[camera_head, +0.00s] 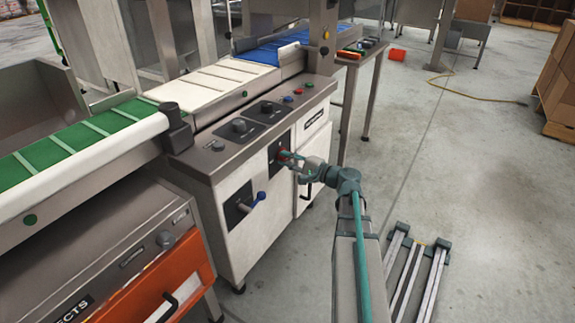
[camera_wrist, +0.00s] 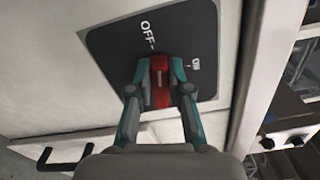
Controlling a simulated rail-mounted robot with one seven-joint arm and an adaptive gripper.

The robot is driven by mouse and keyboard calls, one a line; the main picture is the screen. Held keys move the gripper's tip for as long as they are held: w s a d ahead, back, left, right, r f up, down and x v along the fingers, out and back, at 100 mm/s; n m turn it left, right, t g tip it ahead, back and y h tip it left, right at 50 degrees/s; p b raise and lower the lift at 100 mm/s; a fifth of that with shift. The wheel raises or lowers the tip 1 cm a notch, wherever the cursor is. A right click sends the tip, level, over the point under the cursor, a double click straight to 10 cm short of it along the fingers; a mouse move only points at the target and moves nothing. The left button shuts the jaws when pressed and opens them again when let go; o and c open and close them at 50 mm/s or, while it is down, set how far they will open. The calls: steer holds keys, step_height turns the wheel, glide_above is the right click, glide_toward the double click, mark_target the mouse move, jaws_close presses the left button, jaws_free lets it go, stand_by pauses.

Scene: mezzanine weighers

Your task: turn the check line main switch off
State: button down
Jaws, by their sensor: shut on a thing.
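The main switch is a red handle (camera_wrist: 160,82) on a dark plate (camera_wrist: 203,28) marked OFF and ON, on the front of the pale cabinet. My gripper (camera_wrist: 160,72) is shut on the red handle, one teal-tipped finger on each side. The OFF mark lies above the handle in the wrist view and the ON mark to its right. The fingers hide part of the handle, and I cannot tell surely which mark it points to. In the head view my gripper (camera_head: 286,158) reaches the dark switch plate (camera_head: 273,155) from the right.
A blue-handled lever (camera_head: 259,197) on another dark plate sits left of the switch. Dial knobs (camera_head: 239,125) and a red button (camera_head: 309,85) are on the cabinet top. A black door handle (camera_wrist: 60,160) shows nearby.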

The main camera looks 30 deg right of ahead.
steer(key=shift+f+n+b, duration=0.25)
steer(key=shift+n+b, duration=0.7)
steer(key=shift+n, duration=0.25)
steer(key=c, duration=1.1)
jaws_free()
steer(key=shift+r, duration=0.1)
steer(key=v, duration=1.2)
